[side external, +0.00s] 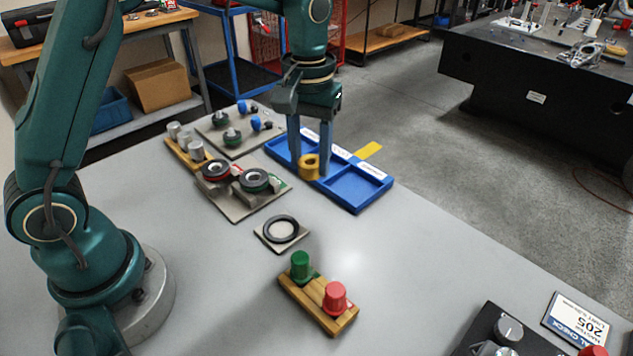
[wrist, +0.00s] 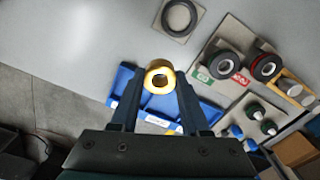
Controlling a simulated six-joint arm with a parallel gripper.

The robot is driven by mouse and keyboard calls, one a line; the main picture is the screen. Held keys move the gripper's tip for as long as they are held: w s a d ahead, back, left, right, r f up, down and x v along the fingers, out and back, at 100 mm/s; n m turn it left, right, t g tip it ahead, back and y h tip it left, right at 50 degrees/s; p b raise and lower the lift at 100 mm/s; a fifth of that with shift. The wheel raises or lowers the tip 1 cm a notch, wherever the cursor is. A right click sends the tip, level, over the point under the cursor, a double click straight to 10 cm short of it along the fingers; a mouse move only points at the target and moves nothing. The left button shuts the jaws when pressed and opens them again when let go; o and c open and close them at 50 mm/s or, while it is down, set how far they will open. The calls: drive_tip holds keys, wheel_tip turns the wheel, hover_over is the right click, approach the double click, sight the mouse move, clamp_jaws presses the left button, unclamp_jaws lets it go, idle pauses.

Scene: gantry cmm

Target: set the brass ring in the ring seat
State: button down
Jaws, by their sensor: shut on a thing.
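The brass ring (side external: 309,171) is held between the fingers of my gripper (side external: 309,161), over the blue tray (side external: 356,189). In the wrist view the ring (wrist: 152,70) sits between the two fingertips (wrist: 157,82), its hole facing the camera. I cannot tell whether it touches the tray floor. The ring seat, apparently the black ring on a small beige plate (side external: 262,236), lies empty on the table, left of and nearer the camera than the tray. It also shows at the top of the wrist view (wrist: 166,28).
A plate with two dark-rimmed gauges (side external: 254,180) lies left of the tray. A wooden block with green and red plugs (side external: 318,303) stands in front of the seat. A plate with blue and green knobs (side external: 232,136) lies behind. The table right of the seat is clear.

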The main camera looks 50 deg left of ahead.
drive_tip(key=a+r, duration=0.1)
drive_tip(key=a, duration=0.1)
approach(281, 230)
drive_tip(key=shift+f, duration=2.55)
drive_tip(key=shift+f, duration=0.6)
unclamp_jaws()
wheel_tip(281, 230, up, 7)
idle(0.9)
